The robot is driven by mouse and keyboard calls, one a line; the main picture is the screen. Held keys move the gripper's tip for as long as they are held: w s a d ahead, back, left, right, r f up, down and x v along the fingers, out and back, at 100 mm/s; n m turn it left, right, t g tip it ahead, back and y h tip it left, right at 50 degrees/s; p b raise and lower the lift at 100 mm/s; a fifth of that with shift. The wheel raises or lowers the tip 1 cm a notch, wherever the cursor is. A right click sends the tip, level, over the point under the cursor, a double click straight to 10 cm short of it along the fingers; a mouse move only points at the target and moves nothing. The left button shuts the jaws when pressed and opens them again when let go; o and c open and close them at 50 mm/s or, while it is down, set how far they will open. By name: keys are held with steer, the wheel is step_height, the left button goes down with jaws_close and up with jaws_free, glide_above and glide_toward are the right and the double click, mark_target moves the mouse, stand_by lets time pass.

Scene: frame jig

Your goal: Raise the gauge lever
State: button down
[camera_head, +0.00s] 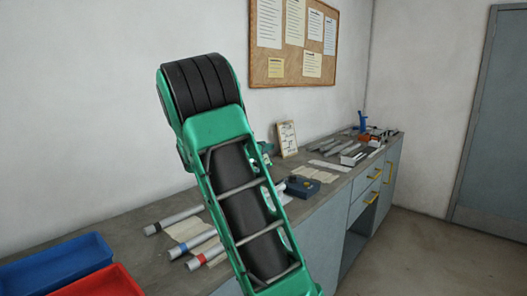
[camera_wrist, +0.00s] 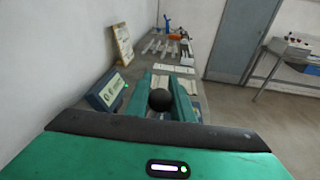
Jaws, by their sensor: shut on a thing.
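In the wrist view my gripper (camera_wrist: 160,95) reaches forward over the bench, with its two teal fingers on either side of a round black knob (camera_wrist: 160,100). The fingers are shut on this knob, which looks like the end of the gauge lever. The lever's shaft and pivot are hidden, so its angle cannot be told. A blue box with a pale marked face (camera_wrist: 107,91) stands just left of the fingers. In the head view my green arm hides the knob and most of the gripper.
Along the grey bench (camera_head: 135,225) lie several metal tubes (camera_head: 175,221), a dark blue box (camera_head: 303,187) and flat bars. A blue tray (camera_head: 55,268) and a red tray (camera_head: 105,282) are at the near left. A framed card (camera_head: 287,139) stands near the wall. Open floor lies right.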

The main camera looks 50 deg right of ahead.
steer(key=shift+w+a+f, duration=0.1)
steer(key=shift+w+a, duration=0.1)
steer(key=shift+w, duration=0.2)
steer(key=c, duration=1.6)
jaws_free()
steer(key=shift+o, duration=0.3)
steer(key=shift+s+d, duration=0.1)
steer(key=shift+s, duration=0.05)
steer(key=v, duration=1)
steer(key=shift+a, duration=0.4)
